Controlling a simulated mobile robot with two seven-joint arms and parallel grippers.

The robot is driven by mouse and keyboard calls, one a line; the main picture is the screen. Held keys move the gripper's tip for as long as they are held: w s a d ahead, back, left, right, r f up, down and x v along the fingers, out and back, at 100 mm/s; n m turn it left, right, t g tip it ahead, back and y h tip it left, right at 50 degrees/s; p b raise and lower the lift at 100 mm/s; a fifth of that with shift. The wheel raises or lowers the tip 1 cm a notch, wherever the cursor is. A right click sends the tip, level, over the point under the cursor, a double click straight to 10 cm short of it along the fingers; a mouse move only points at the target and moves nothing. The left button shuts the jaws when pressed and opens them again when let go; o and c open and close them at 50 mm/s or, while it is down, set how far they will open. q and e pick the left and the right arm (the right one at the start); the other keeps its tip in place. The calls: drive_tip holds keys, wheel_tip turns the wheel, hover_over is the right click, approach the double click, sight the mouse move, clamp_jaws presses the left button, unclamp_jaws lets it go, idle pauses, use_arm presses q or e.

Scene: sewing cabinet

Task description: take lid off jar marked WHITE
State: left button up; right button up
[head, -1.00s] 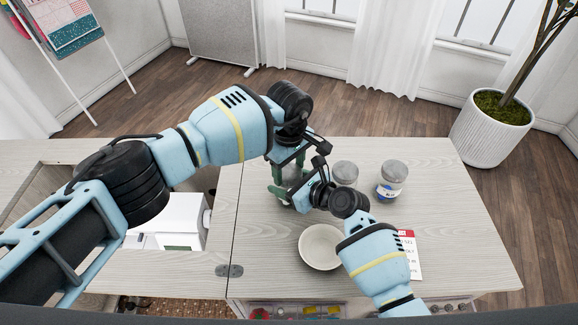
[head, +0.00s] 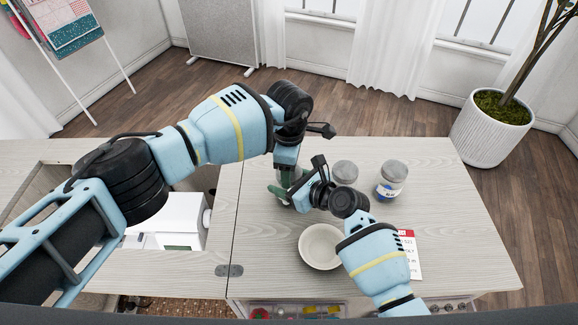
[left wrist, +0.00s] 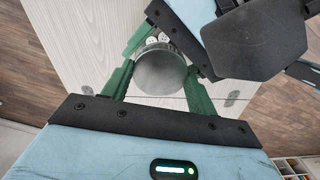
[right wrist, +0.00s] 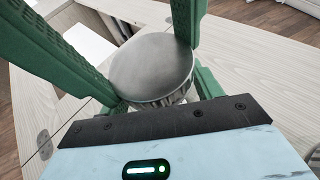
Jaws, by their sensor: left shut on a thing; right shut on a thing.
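A jar with a round grey metal lid (left wrist: 160,72) stands between my two grippers; the lid also shows in the right wrist view (right wrist: 152,68). My left gripper (head: 286,178) comes down from above, with its green fingers shut on the lid. My right gripper (head: 290,196) reaches in from the right, shut on the jar below the lid. A little of the jar's clear body (right wrist: 178,98) shows under the lid rim. Its label is hidden, and I cannot tell whether the lid is loose.
A grey-lidded jar (head: 344,172) and a blue-labelled jar (head: 391,181) stand to the right on the tabletop (head: 450,220). A white machine (head: 178,222) sits at the left. The right tabletop is clear.

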use_arm(q)
drive_tip(key=o, duration=1.1)
drive_tip(key=shift+r, duration=2.3)
drive_tip(key=m, duration=0.1)
drive_tip(key=r+m, duration=0.1)
drive_tip(key=m, duration=0.1)
drive_tip(key=shift+r, duration=0.3)
drive_tip(key=shift+c, duration=0.4)
drive_tip(key=r+m, duration=0.1)
drive_tip(key=m, duration=0.2)
drive_tip(key=shift+r+m, duration=0.4)
drive_tip(key=shift+f, duration=4)
